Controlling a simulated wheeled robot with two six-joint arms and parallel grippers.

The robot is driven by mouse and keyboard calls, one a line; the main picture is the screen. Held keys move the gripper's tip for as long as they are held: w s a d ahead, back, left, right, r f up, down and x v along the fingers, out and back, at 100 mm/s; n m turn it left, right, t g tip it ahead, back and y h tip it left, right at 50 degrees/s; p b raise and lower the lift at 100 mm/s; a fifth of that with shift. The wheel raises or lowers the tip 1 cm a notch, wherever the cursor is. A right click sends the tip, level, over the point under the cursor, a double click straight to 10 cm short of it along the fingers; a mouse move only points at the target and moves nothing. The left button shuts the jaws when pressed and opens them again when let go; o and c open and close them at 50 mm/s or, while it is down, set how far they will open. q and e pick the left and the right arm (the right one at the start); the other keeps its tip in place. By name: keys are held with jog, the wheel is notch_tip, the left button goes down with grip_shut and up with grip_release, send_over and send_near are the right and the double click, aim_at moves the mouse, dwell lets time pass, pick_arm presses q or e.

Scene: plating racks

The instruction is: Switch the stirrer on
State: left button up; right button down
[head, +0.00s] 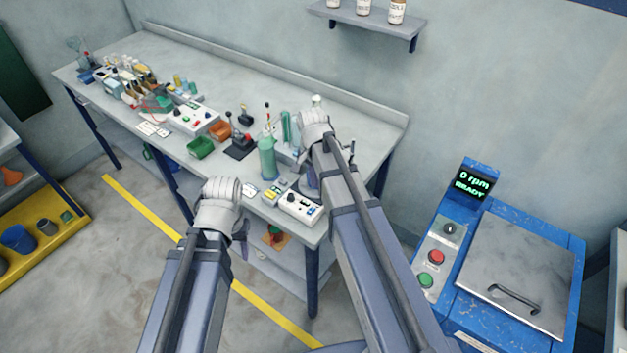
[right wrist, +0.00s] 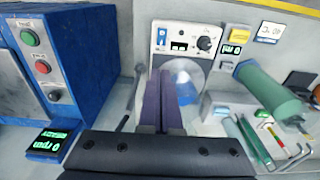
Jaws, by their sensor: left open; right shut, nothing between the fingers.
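The stirrer (head: 299,207) is a white-fronted box at the near right end of the bench. I cannot tell whether the switch is pressed. My right gripper (right wrist: 167,72) is shut and empty, its purple fingers in front of the stirrer's round pale plate (right wrist: 190,82), pointing towards the panel. My left gripper (head: 240,228) is left of the stirrer, off the bench's front edge, open, fingertips hardly visible.
A blue machine (head: 577,262) with a metal lid, red and green buttons and a "0 rpm READY" display (head: 474,181) stands to the right. A green bottle (head: 267,160) and racks crowd the bench left of my right arm. The bench's back strip is clear.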

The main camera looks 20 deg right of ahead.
pick_arm(q)
notch_tip(320, 180, up, 4)
jog(key=shift+f+p, duration=0.2)
jog(key=shift+p, duration=1.05)
pick_arm(e)
notch_tip(320, 180, up, 4)
jog(key=shift+w+d+f, duration=0.15)
jog(key=shift+f, duration=0.05)
pick_arm(q)
notch_tip(320, 180, down, 11)
jog(key=b, duration=1)
jog(key=shift+r+b, duration=0.15)
jog(key=shift+b, duration=0.2)
pick_arm(e)
jog(key=s+a+f+n, duration=0.5)
jog(key=s+a+n, duration=0.2)
jog(key=s, duration=0.1)
jog(key=s+a+f+n, duration=0.5)
jog(key=s+a+n, duration=0.2)
jog(key=s, duration=0.2)
jog(key=shift+f+g+h, duration=0.3)
